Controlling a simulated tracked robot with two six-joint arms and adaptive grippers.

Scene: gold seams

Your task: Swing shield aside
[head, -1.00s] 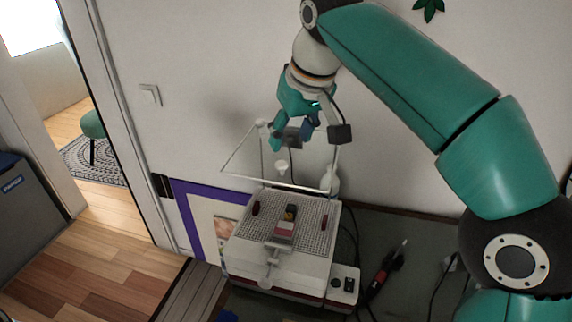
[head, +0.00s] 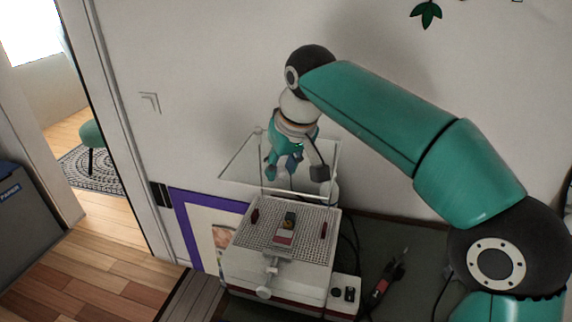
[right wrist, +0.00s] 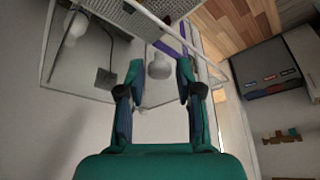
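The shield (head: 243,166) is a clear panel with a pale rim, standing raised above the back of the white machine (head: 279,270) in the head view. It also fills much of the upper left of the right wrist view (right wrist: 90,58). My right gripper (head: 280,174) is in front of the panel and hides part of it. Whether the fingertips reach around the knob is unclear. My left gripper is not in view.
The machine has a perforated bed (head: 262,222) with a small dark and red piece (head: 286,228) on it. A red and black hand tool (head: 384,283) lies on the table at right. The wall is close behind; a doorway opens at left.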

